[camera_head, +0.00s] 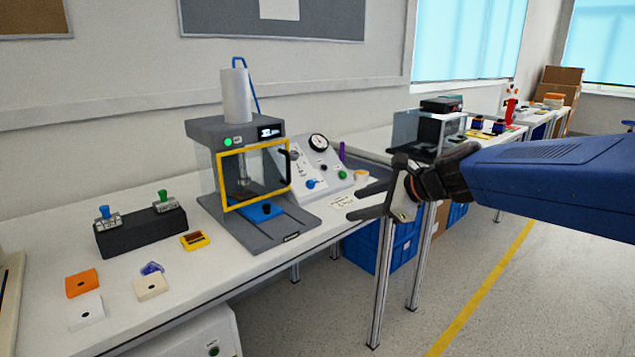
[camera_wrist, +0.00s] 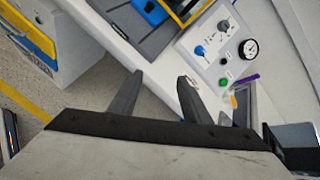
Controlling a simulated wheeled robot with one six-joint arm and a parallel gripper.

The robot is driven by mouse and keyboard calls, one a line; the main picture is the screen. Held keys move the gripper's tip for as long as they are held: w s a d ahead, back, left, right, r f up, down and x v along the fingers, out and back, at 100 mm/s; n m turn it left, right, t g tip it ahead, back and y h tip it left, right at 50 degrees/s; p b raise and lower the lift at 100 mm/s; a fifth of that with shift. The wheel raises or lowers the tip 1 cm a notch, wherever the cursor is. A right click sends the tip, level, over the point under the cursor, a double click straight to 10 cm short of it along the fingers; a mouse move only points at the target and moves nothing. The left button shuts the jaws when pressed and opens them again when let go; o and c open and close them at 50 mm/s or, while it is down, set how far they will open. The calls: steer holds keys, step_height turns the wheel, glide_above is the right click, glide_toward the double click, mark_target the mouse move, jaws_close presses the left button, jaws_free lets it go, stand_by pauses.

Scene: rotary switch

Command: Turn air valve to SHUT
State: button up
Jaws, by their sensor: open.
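A sloped light-grey control panel (camera_head: 322,172) stands on the bench right of the press. It carries a blue knob (camera_head: 310,184), a dark knob (camera_head: 295,156), a round gauge (camera_head: 318,142) and a green button (camera_head: 342,174). In the wrist view the panel is at the upper right, with the blue knob (camera_wrist: 200,50) and dark knob (camera_wrist: 224,26). Its lettering is too small to read, so I cannot tell which knob is the air valve or its setting. My gripper (camera_head: 366,201) is open and empty, right of the panel and apart from it; its fingers (camera_wrist: 160,78) also show in the wrist view.
A grey press (camera_head: 205,160) with a yellow-framed guard stands left of the panel. A black block with two toggles (camera_head: 142,232) and several small blocks lie at left. Blue crates (camera_head: 372,246) sit under the bench.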

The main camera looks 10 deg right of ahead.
mark_target(314, 181)
steer(key=w+d+r+m+t, duration=0.1)
steer(key=w+r+m+t, duration=0.15)
steer(key=w+m, duration=0.6)
steer(key=shift+n+y, duration=0.3)
steer(key=shift+n, duration=0.25)
steer(key=x, duration=1.7)
steer(key=shift+w+r, duration=0.25)
steer(key=shift+w, duration=0.35)
steer(key=c, duration=1)
